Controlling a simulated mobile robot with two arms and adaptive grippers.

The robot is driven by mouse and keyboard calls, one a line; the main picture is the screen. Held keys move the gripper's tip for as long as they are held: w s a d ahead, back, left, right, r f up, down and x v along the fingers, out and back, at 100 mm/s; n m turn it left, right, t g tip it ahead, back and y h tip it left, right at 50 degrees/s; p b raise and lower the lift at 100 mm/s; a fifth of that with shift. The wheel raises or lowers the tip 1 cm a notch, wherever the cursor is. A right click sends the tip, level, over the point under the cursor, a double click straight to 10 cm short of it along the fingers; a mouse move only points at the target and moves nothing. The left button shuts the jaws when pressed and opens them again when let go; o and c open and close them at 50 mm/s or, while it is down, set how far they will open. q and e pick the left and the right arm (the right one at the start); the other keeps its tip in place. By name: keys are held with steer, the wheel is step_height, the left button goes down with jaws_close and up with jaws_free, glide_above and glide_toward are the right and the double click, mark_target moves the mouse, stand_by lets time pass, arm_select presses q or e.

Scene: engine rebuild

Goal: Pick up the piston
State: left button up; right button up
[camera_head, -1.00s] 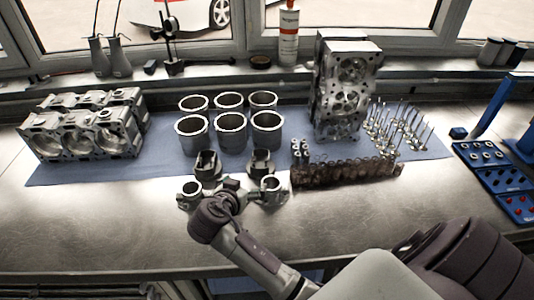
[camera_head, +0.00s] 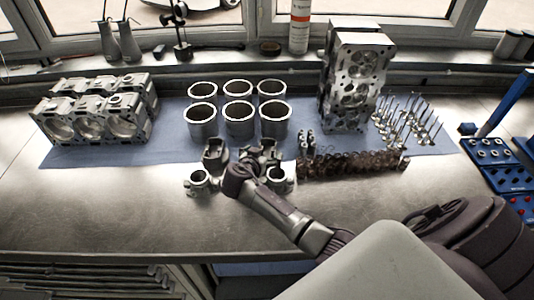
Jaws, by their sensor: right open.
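Two dark pistons stand at the front edge of the blue mat. The left piston (camera_head: 215,154) is in clear view. The right piston (camera_head: 269,146) is partly hidden by my right gripper (camera_head: 261,158). That gripper is open, with its fingers at the right piston; I cannot tell whether they touch it. Two lighter ring-ended parts stand in front on the bare metal, one at left (camera_head: 197,181) and one at right (camera_head: 283,178), the right one partly behind my wrist. My left gripper is not in view.
Several metal cylinder sleeves (camera_head: 239,121) stand behind the pistons. An engine block (camera_head: 95,120) is at left and a cylinder head (camera_head: 355,80) at back right. A dark camshaft-like row (camera_head: 350,165) lies right of my gripper. The front left bench (camera_head: 110,205) is clear.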

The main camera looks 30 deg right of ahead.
mark_target(266, 150)
steer(key=x, duration=0.3)
steer(key=shift+w+d+p, duration=0.1)
steer(key=shift+w+p, duration=0.1)
steer(key=shift+p, duration=0.15)
steer(key=shift+c, duration=1)
steer(key=c, duration=1.6)
